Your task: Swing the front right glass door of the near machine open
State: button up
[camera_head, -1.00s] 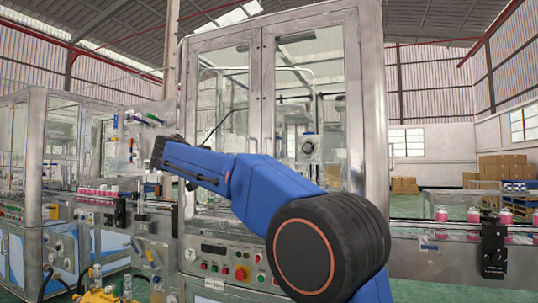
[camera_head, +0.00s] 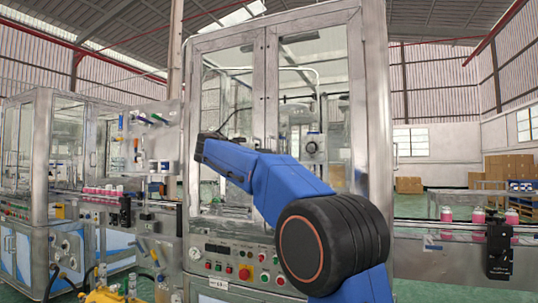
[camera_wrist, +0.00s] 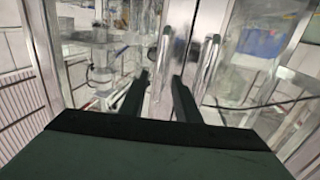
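The near machine (camera_head: 376,130) has two tall framed glass doors on its front, both closed. The front right glass door (camera_head: 335,75) is the right one of the pair in the head view. The wrist view appears upside down and shows two upright metal bar handles beside the meeting door frames. My gripper (camera_wrist: 161,75) is open, with two dark fingers pointing at the doors. The left bar handle (camera_wrist: 160,62) lies between the fingertips in that view; I cannot tell whether they touch it. The other bar handle (camera_wrist: 207,65) is outside the fingers. In the head view my arm hides the lower door area.
A control panel (camera_head: 240,268) with buttons is below the doors. A conveyor with pink-filled bottles (camera_head: 478,215) runs out to the right. Another glazed machine (camera_head: 40,150) stands at the left. Clear panels with coloured fittings (camera_head: 150,118) stand beside the near machine's left edge.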

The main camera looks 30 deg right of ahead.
jog(key=shift+x, duration=2.95)
grip_shut()
